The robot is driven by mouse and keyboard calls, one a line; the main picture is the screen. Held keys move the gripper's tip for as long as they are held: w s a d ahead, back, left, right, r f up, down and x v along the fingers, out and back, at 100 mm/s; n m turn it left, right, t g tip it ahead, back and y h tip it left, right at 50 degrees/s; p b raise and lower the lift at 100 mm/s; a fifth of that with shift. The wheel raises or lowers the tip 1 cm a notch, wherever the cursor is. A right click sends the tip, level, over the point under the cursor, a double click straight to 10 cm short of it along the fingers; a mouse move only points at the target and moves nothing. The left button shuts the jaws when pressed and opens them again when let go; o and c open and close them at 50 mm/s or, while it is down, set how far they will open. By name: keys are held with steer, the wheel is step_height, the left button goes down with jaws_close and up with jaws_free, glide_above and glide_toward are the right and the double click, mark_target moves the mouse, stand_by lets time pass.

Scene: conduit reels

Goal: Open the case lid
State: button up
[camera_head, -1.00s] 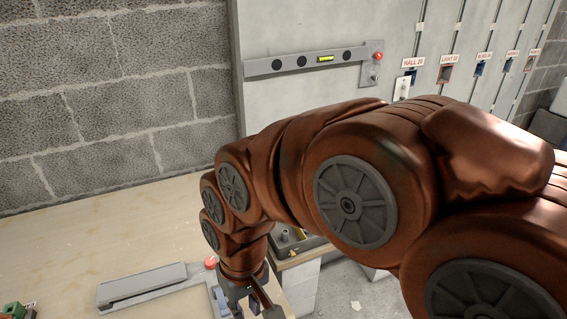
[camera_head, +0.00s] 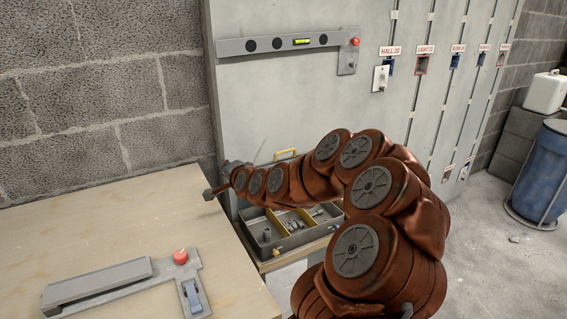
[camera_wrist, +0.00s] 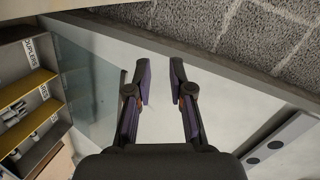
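The case (camera_head: 262,248) is a grey open-topped tray with yellow dividers and small parts inside, beside the bench's right edge. It also shows at the left of the wrist view (camera_wrist: 48,133). A yellow handle (camera_head: 286,153) stands above the case's back, partly behind my arm. A see-through pane (camera_wrist: 88,85) beside the compartments looks like the raised lid; its exact angle is unclear. My gripper (camera_head: 210,193) is up and left of the case, over the bench's back right corner. In the wrist view its fingers (camera_wrist: 160,78) are apart with nothing between them.
A grey clamp-like tool with a red knob (camera_head: 180,256) lies on the wooden bench (camera_head: 110,222). A grey cabinet (camera_head: 270,95) with a level bar (camera_head: 275,43) and labelled switches stands behind. A blue barrel (camera_head: 545,170) stands far right. Much of the bench top is clear.

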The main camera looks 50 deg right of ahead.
steer(key=s+d+f+m+h+b, duration=0.25)
steer(key=d+m+h, duration=0.2)
steer(key=d, duration=0.65)
steer(key=m+h, duration=0.4)
glide_toward(283, 152)
steer(key=x, duration=0.4)
steer(key=shift+g+y, duration=0.25)
steer(key=shift+g, duration=0.05)
steer(key=shift+x, duration=3.3)
steer(key=shift+r, duration=0.1)
jaws_close()
